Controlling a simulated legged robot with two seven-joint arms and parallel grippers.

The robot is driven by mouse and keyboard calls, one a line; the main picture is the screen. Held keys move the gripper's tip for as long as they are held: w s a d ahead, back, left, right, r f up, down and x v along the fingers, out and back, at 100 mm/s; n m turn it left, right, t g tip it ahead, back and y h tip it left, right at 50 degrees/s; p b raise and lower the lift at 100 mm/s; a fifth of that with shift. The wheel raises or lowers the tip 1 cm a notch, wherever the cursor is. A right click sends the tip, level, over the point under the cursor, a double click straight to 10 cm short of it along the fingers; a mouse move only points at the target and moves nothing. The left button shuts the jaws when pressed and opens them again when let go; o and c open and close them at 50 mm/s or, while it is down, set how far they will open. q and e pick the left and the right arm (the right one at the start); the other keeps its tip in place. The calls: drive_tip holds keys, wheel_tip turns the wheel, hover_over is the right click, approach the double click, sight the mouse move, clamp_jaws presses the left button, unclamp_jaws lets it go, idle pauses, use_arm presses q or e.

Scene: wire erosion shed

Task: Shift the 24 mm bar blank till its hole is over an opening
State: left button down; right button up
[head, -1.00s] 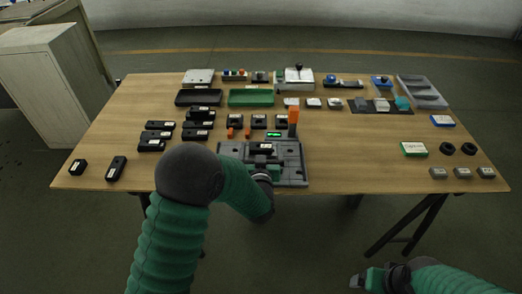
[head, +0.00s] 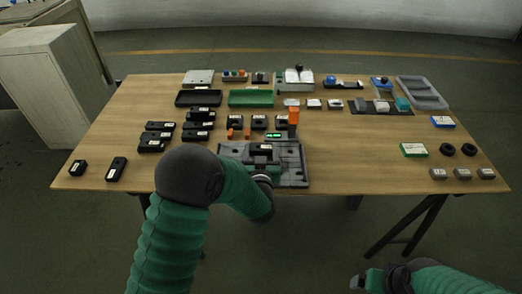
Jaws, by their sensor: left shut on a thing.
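A dark bar blank (head: 265,147) with a pale label lies on the grey fixture plate (head: 293,178) at the table's front middle. My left gripper (head: 264,170) is at the near side of this blank and is shut on it; its fingers are mostly hidden by my own arm. The blank's hole and the openings under it are too small to make out. A small green-lit display (head: 273,135) and an orange-topped post (head: 293,117) stand at the back of the fixture. My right gripper (head: 372,279) is low at the right, off the table and apart from everything; its jaws are unclear.
Several black labelled blocks (head: 157,135) lie left of the fixture. A black tray (head: 199,98) and a green tray (head: 251,98) lie behind. Black rings (head: 447,149) and grey blocks (head: 462,174) are at the right. Bare table lies right of the fixture.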

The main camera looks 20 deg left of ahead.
use_arm(q)
drive_tip(key=shift+a, duration=0.4)
drive_tip(key=shift+s+a+r, duration=0.1)
drive_tip(key=shift+s+a, duration=0.1)
drive_tip(key=shift+a, duration=0.25)
drive_tip(key=c, duration=0.6)
unclamp_jaws()
drive_tip(key=shift+w, duration=0.1)
drive_tip(key=o, duration=0.4)
drive_tip(key=shift+d, duration=0.2)
drive_tip(key=shift+o, duration=0.2)
use_arm(e)
drive_tip(key=shift+s+a, duration=0.2)
drive_tip(key=shift+s, duration=0.35)
use_arm(q)
drive_tip(key=p+v, duration=0.2)
drive_tip(key=v, duration=1.5)
use_arm(e)
drive_tip(key=shift+w+v, duration=0.25)
drive_tip(key=shift+v, duration=0.75)
